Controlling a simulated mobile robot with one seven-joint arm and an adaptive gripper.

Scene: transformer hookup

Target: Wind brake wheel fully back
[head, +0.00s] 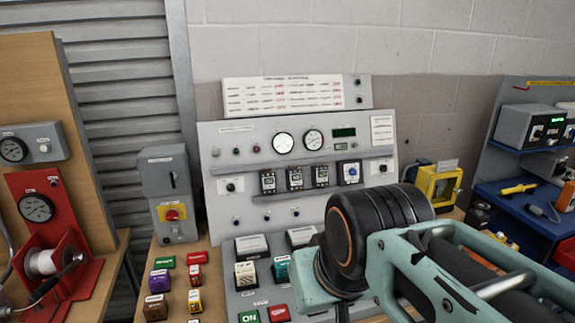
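I see no part that I can clearly identify as the brake wheel. A red stand (50,195) at the left carries a round dial (36,208). A pale spool (42,262) with a crank handle (72,263) sits low on this stand; whether it belongs to the brake is unclear. My teal and black arm fills the lower right and covers part of the middle panel. My gripper's fingers do not show, so its state and anything in it are hidden.
The grey instrument panel (228,160) has two round gauges and several small switches. A grey box with a red knob (171,214) stands left of it. Several coloured blocks lie on the wooden bench (213,268). A blue shelf (500,190) holds tools at the right.

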